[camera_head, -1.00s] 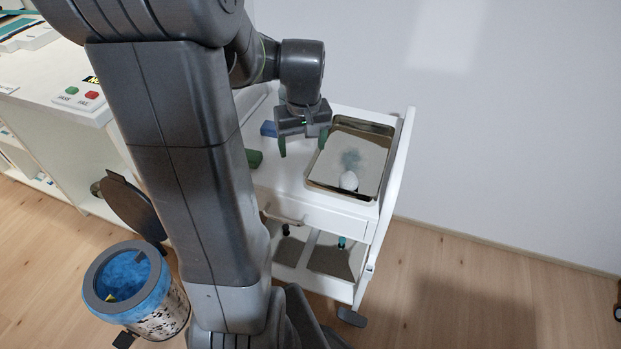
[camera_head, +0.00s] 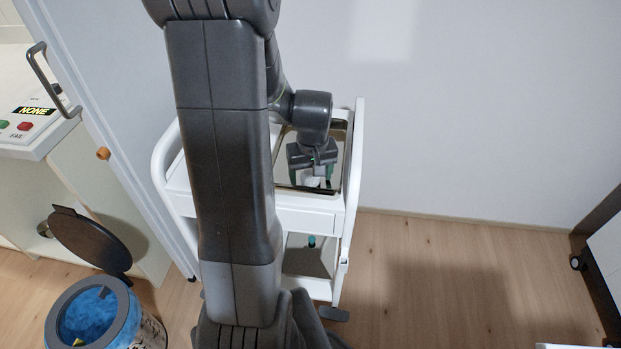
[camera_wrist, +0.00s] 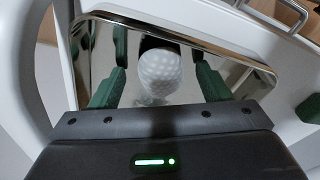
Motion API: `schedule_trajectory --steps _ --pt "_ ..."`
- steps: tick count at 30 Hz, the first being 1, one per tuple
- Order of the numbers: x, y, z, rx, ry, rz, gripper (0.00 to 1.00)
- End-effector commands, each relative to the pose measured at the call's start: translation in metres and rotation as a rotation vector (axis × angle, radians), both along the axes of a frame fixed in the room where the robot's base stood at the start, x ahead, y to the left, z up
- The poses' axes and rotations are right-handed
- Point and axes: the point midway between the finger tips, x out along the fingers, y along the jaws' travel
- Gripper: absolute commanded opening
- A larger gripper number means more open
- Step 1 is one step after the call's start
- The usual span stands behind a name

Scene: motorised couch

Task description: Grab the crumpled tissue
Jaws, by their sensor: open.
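A white, round, dimpled thing (camera_wrist: 160,72) lies in the shiny metal tray (camera_wrist: 225,53). It looks more like a golf ball than a crumpled tissue. I make out no other tissue. My gripper (camera_wrist: 159,55) is open, with its green fingers on either side of the white thing; I cannot tell whether they touch it. In the head view, my gripper (camera_head: 312,179) is low over the tray (camera_head: 348,150), with the white thing (camera_head: 312,182) partly showing between the fingers.
The tray sits on a white trolley (camera_head: 305,219) against the wall. An open bin with a blue liner (camera_head: 88,318) stands at lower left, near a counter with buttons (camera_head: 25,126).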

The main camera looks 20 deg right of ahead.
Motion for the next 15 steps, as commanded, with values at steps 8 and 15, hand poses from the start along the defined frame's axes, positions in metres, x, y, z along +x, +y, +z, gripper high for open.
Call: schedule_trajectory --steps 8,15 --pt "0.0000 -0.0001 0.0005 0.000 0.000 0.000 0.32" --pt "0.0001 -0.0001 0.0006 0.000 0.000 0.000 0.23"
